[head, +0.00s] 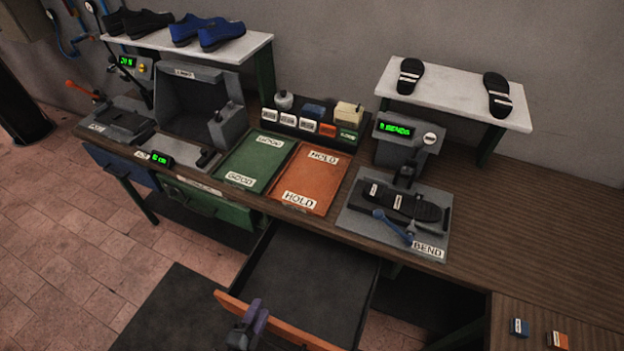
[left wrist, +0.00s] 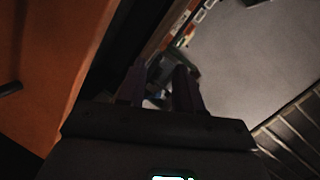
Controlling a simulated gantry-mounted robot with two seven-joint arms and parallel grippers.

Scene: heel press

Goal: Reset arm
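My left gripper (head: 254,318) is at the bottom of the head view, by the orange front edge (head: 290,334) of a pulled-out dark drawer (head: 310,290). In the left wrist view its two dark fingers (left wrist: 160,88) stand apart with a gap between them, and nothing shows held there. An orange panel (left wrist: 45,60) fills the left of that view. I cannot tell whether the gripper touches the drawer front. My right gripper is in neither view.
The bench carries a green GOOD tray (head: 256,160), an orange HOLD tray (head: 313,180) and a BEND fixture (head: 362,222) with a dark sole (head: 405,203) and a blue-handled lever (head: 395,229). White shelves (head: 455,88) hold shoes and sandals. The bench's right part is mostly bare.

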